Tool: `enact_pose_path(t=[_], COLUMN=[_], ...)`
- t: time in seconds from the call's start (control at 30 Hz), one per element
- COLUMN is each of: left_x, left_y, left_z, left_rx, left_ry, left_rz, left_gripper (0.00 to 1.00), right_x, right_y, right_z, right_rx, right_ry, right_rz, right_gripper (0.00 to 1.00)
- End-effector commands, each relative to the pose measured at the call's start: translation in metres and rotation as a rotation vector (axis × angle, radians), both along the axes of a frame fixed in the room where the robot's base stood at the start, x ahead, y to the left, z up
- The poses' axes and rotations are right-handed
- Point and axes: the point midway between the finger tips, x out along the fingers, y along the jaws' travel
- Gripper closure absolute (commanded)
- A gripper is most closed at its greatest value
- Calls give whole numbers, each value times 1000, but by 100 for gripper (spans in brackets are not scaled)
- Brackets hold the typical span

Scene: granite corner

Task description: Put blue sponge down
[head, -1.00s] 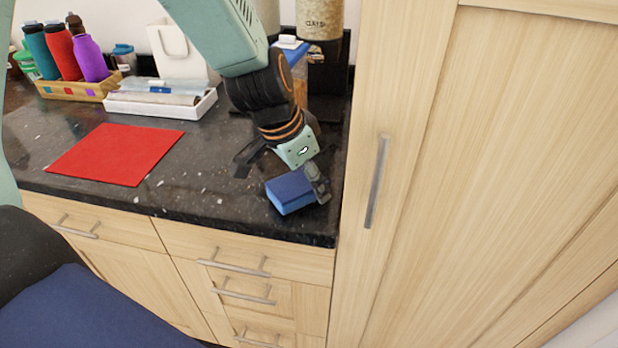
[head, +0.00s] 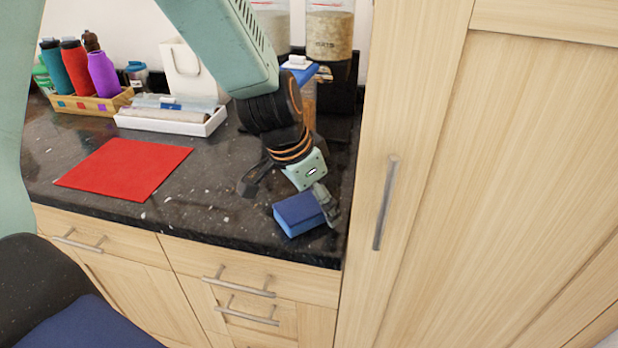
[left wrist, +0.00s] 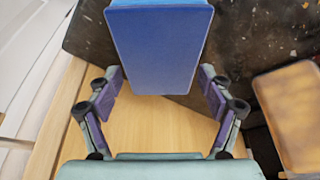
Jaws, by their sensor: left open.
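The blue sponge (head: 298,214) lies on the dark speckled countertop (head: 215,205), near the front edge and close to the tall cabinet. My left gripper (head: 325,204) is at the sponge's right end, tilted down toward it. In the left wrist view the sponge (left wrist: 155,50) fills the top centre. The two fingers of my left gripper (left wrist: 160,85) stand apart there, one near each side of the sponge. I cannot tell whether either finger touches it. My right gripper is not in view.
A red mat (head: 125,168) lies on the counter to the left. The tall wooden cabinet (head: 415,120) closes off the right. Counter between mat and sponge is clear.

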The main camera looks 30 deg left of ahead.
Motion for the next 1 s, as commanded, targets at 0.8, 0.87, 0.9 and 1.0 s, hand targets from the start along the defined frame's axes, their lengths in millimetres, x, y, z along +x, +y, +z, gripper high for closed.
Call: enact_pose_path(t=[0.8, 0.87, 0.9, 1.0], left_x=[-29, -32, -33, -35], left_y=[17, 18, 19, 20], left_z=[106, 112, 115, 121], left_rx=[-3, -4, -3, -1], left_ry=[-4, -3, -3, -2], left_rz=[0, -1, 0, -1], left_gripper=[20, 20, 20, 20], right_x=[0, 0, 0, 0], right_y=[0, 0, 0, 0], right_z=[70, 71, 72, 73], right_rx=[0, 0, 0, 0], right_ry=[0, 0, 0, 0], right_rz=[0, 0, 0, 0], right_gripper=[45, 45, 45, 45])
